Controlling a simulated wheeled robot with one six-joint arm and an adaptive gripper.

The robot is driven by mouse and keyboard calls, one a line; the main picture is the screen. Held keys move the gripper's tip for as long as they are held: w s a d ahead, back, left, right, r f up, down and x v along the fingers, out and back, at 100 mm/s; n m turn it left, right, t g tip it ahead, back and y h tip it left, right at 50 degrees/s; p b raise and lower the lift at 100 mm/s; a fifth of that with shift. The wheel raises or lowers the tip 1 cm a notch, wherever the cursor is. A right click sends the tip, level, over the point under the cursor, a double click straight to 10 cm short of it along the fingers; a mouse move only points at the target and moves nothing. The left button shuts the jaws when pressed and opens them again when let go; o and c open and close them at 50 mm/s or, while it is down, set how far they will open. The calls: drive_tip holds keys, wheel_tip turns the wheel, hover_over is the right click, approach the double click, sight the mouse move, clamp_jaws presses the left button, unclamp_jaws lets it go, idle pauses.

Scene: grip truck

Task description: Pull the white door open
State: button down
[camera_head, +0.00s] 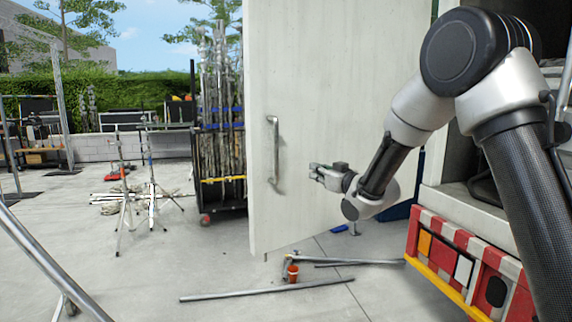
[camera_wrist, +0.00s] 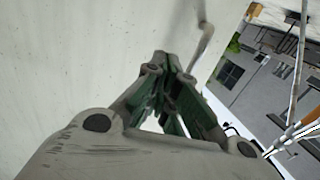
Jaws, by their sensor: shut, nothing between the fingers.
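The white door (camera_head: 325,110) stands swung out, a large flat panel in the middle of the head view. Its vertical metal handle (camera_head: 274,150) is near the door's left edge. My gripper (camera_head: 315,172) is in front of the door panel, to the right of the handle and apart from it in the picture. In the wrist view my gripper (camera_wrist: 172,100) has its fingers together with nothing between them. The door surface (camera_wrist: 80,60) fills the left of that view, and the handle (camera_wrist: 203,38) shows beyond the fingertips.
The truck's red and white rear bumper (camera_head: 470,262) is at the right. A rack of poles (camera_head: 219,120) stands behind the door's left edge. Light stands (camera_head: 150,190) are further left.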

sight(286, 161)
drive_tip(key=x, duration=1.4)
